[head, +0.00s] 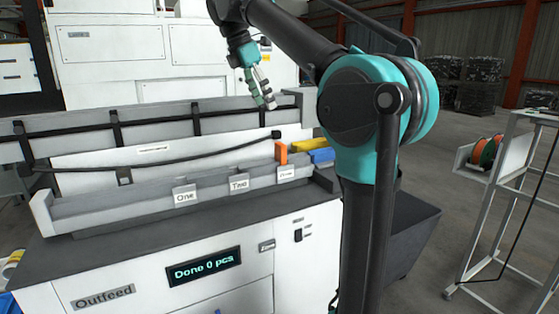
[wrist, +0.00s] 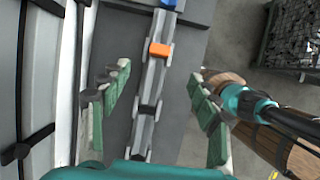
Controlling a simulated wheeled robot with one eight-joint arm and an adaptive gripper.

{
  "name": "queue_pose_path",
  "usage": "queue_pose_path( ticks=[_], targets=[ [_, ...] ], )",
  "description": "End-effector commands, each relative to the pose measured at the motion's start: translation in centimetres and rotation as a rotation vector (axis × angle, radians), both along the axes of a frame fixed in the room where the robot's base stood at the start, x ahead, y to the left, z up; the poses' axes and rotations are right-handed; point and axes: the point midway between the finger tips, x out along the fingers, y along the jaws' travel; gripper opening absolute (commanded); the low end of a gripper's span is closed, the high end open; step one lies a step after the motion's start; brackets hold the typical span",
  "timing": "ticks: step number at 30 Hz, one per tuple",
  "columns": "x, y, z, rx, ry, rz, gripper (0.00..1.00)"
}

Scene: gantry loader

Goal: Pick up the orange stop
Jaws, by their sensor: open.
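The orange stop (head: 281,152) stands upright at the right part of a long grey rail (head: 110,205), near the third label plate. In the wrist view the orange stop (wrist: 159,49) sits across the rail, beyond the fingertips and roughly midway between them. My gripper (head: 268,101) hangs above the rail in the head view, up and slightly left of the stop. In the wrist view my gripper (wrist: 160,80) has its green-padded fingers wide apart, with nothing held. A clear gap separates it from the stop.
A yellow block (head: 310,145) and a blue block (head: 322,156) lie just right of the stop. A rack with spools (head: 485,150) stands at right.

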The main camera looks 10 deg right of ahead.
Motion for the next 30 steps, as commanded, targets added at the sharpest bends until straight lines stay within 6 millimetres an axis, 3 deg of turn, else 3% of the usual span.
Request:
queue_pose_path(
  ticks=[12, 23, 30],
  targets=[
    [0.9, -3.0, -7.7, 0.002, -0.002, -0.006, 0.62],
    [1.3, -4.0, -10.6, 0.001, -0.001, -0.004, 0.62],
    [1.4, -4.9, -13.8, 0.002, -0.002, -0.006, 0.62]
  ],
)
